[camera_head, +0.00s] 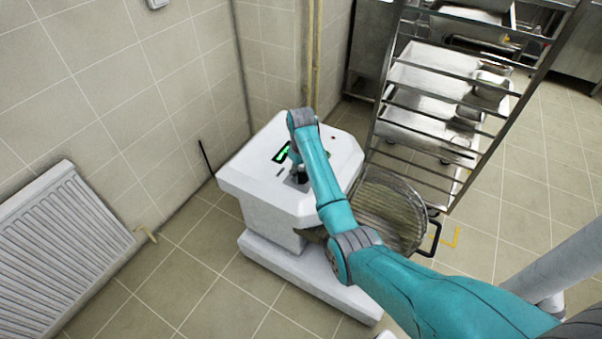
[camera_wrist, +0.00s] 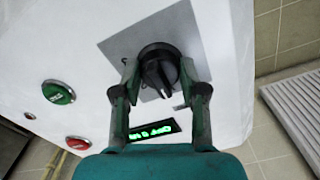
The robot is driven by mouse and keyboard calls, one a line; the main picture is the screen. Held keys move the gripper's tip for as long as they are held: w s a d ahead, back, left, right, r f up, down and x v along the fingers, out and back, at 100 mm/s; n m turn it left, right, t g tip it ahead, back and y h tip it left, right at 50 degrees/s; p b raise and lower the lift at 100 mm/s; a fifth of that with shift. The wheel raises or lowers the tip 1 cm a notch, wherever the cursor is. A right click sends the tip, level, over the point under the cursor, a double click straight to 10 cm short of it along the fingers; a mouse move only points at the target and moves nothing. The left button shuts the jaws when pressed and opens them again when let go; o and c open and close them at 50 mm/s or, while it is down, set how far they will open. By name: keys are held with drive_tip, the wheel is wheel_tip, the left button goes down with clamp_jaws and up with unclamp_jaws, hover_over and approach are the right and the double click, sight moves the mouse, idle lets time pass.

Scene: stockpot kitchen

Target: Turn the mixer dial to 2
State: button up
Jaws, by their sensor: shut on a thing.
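The white mixer (camera_head: 262,190) stands by the tiled wall in the head view. Its black round dial (camera_wrist: 160,75) sits on a grey plate (camera_wrist: 205,42) in the wrist view. My gripper (camera_wrist: 159,64) has one finger on each side of the dial and is shut on it; it also shows over the mixer top in the head view (camera_head: 299,177). A small display (camera_wrist: 153,131) with green characters is below the dial, upside down and partly hidden; it seems to read off.
A green button (camera_wrist: 58,92) and a red button (camera_wrist: 77,143) are left of the dial. A large metal pot (camera_head: 385,215) is at the mixer's right side, near a metal rack (camera_head: 470,150). A radiator (camera_head: 60,250) is at the left wall.

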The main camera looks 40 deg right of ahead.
sight(301, 172)
drive_tip(key=m, duration=0.5)
drive_tip(key=shift+m, duration=0.4)
drive_tip(key=m, duration=0.5)
drive_tip(key=shift+m, duration=0.6)
drive_tip(key=o, duration=1.1)
drive_tip(key=shift+o, duration=0.2)
drive_tip(key=shift+r, duration=3.7)
